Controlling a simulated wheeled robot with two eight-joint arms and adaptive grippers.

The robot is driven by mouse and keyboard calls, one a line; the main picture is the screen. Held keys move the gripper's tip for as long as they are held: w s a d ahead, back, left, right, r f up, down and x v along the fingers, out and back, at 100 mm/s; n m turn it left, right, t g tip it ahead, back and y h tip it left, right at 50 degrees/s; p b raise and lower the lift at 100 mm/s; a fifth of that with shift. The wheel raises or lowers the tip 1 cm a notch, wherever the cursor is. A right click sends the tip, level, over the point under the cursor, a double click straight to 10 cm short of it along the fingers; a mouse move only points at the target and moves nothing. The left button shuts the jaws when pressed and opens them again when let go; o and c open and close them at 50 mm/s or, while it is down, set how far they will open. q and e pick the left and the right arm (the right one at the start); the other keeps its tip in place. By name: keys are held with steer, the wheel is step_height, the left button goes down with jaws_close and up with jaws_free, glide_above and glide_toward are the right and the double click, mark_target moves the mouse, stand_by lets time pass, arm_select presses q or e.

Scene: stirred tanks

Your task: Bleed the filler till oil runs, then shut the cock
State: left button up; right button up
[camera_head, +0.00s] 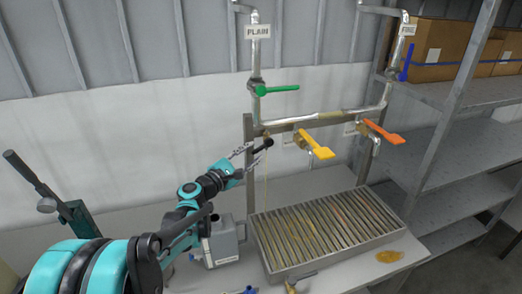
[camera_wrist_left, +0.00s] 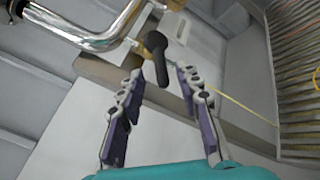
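A small cock with a black handle (camera_head: 263,146) sits at the left end of the pipe frame. In the left wrist view the black handle (camera_wrist_left: 155,60) hangs down between my fingers. My left gripper (camera_head: 252,155) is open, with its fingertips either side of the handle's lower end; in the left wrist view (camera_wrist_left: 160,85) I see a gap on both sides. A thin yellowish thread of oil (camera_head: 266,190) falls below the cock towards the drip tray; it also shows in the left wrist view (camera_wrist_left: 245,106). My right gripper is not in view.
A slatted drip tray (camera_head: 257,252) stands on the bench, with an oil puddle (camera_head: 389,256) to its right. A grey can (camera_head: 222,243) stands left of it. Green (camera_head: 278,90), yellow (camera_head: 318,147), orange (camera_head: 385,133) and blue (camera_head: 407,62) levers are on the pipes. Shelving (camera_head: 450,120) stands right.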

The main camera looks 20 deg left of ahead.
mark_target(258, 151)
arm_select(q)
steer(key=x, duration=0.3)
steer(key=shift+d, duration=0.2)
steer(key=shift+w, duration=0.45)
steer(key=shift+d, duration=0.15)
jaws_close()
